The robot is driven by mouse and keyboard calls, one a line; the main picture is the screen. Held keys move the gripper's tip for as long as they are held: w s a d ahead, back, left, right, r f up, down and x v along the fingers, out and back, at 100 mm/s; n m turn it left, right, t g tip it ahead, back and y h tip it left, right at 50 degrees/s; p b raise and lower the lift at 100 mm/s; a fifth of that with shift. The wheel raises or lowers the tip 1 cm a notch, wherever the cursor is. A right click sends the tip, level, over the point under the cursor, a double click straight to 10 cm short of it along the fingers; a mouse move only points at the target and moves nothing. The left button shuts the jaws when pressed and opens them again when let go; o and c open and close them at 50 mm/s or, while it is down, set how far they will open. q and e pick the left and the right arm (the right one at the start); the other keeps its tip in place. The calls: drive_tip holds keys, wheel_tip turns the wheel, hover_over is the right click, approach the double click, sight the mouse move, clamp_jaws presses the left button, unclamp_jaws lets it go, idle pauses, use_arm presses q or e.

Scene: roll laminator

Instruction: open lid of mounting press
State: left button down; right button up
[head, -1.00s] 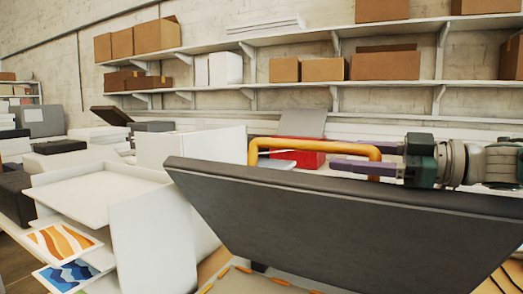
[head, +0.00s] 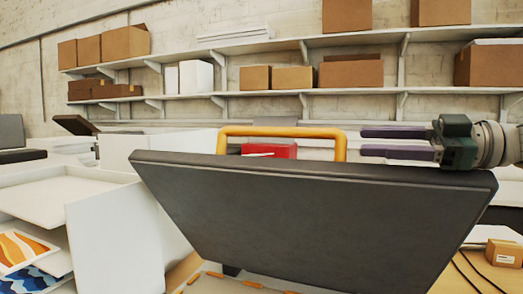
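The dark grey lid (head: 320,220) of the mounting press is tilted up steeply, with its underside facing me. A yellow-orange bar handle (head: 283,132) stands along its top edge. Part of the press base, with several orange pieces along its edge (head: 225,278), shows below the lid. My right gripper (head: 362,141) comes in from the right, just above the lid's top edge. Its two purple fingers are spread, with nothing between them. The fingertips are close to the right side of the handle; I cannot tell if they touch. My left gripper is not in view.
White trays (head: 82,188) and a white panel (head: 118,235) stand at the left beside colourful prints (head: 22,250). A red box (head: 269,150) sits behind the lid. A small cardboard box (head: 503,253) is at the lower right. Wall shelves (head: 270,95) hold several cartons.

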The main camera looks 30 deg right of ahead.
drive_tip(key=shift+s, duration=0.1)
drive_tip(key=shift+b+v, duration=0.35)
drive_tip(key=shift+v, duration=5.45)
drive_tip(key=shift+r, duration=0.15)
